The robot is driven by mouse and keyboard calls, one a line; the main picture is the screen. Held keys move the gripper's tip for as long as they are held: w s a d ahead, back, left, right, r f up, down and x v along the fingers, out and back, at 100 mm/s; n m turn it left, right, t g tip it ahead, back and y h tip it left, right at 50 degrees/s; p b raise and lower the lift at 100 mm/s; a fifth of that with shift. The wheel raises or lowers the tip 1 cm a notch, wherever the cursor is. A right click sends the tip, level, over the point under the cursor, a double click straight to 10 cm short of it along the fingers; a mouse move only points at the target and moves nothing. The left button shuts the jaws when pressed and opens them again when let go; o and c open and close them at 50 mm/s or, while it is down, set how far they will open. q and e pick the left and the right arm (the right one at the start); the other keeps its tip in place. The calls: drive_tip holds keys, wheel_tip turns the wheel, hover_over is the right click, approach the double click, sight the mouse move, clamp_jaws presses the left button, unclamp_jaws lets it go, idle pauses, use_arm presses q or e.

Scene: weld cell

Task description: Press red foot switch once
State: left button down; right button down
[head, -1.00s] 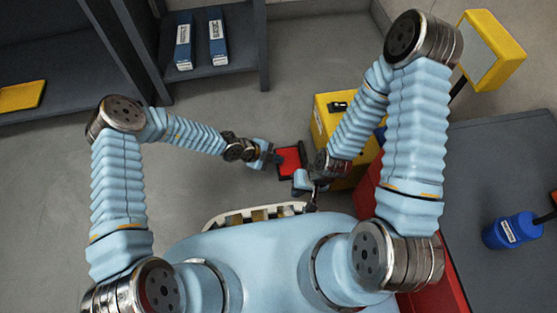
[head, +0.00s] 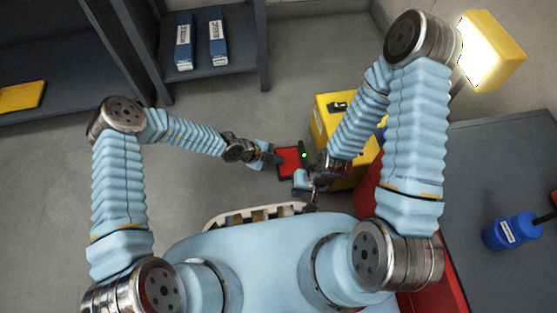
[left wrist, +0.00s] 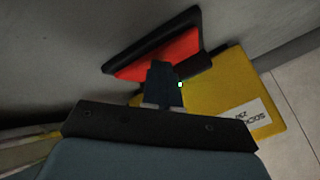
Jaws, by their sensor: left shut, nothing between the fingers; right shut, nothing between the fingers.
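The red foot switch (head: 289,162) is a red pedal in a black frame on the floor, in front of my body. A small green light glows at its right side. My left gripper (head: 277,158) is shut and empty, its tips at the left edge of the pedal. In the left wrist view the shut fingers (left wrist: 163,84) overlap the red pedal (left wrist: 165,53), and they appear to touch it. My right gripper (head: 311,200) is shut and empty, just below and right of the switch, partly hidden by its own arm.
A yellow-framed lamp (head: 484,48) glows white at the top right. A grey-topped red bench (head: 480,180) with a blue bottle (head: 511,231) is on the right. Floor at left is clear.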

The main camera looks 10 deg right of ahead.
use_arm(q)
drive_tip(key=shift+r+p, duration=1)
drive_tip(key=shift+r, duration=0.2)
drive_tip(key=r+p, duration=0.4)
drive_tip(key=r, duration=0.1)
drive_tip(key=shift+d+p, duration=0.2)
drive_tip(key=shift+p, duration=0.15)
